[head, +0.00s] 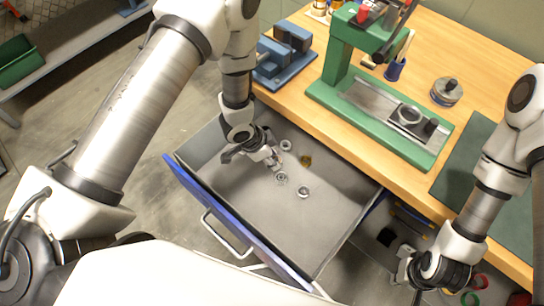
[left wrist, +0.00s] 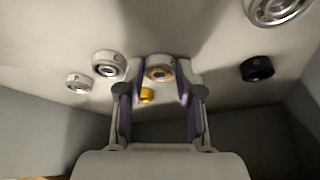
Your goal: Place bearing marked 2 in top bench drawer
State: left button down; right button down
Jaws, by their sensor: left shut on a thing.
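The bench drawer (head: 335,215) with a blue front is pulled open, and several small ring-shaped parts lie on its grey floor. My left gripper (head: 277,164) reaches down inside it. In the left wrist view its fingers (left wrist: 160,84) are shut on a pale bearing (left wrist: 160,72) with a gold-coloured centre. I cannot read a number on it, nor tell whether it touches the floor. Loose silver bearings (head: 281,179) and (head: 303,193) lie close by. My right gripper (head: 416,282) hangs in front of the bench at lower right; its fingers are unclear.
A brass part (head: 306,160) lies in the drawer, and the wrist view also shows a black ring (left wrist: 257,68). The bench top (head: 455,45) carries a green press (head: 345,60) and a blue vise (head: 285,55). The drawer's front half is mostly clear.

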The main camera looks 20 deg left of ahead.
pick_arm(q)
jog(key=shift+s+f, duration=0.1)
jog(key=shift+f, duration=0.05)
jog(key=c, duration=1)
grip_release()
jog(key=shift+c, duration=0.2)
jog(key=v, duration=1.2)
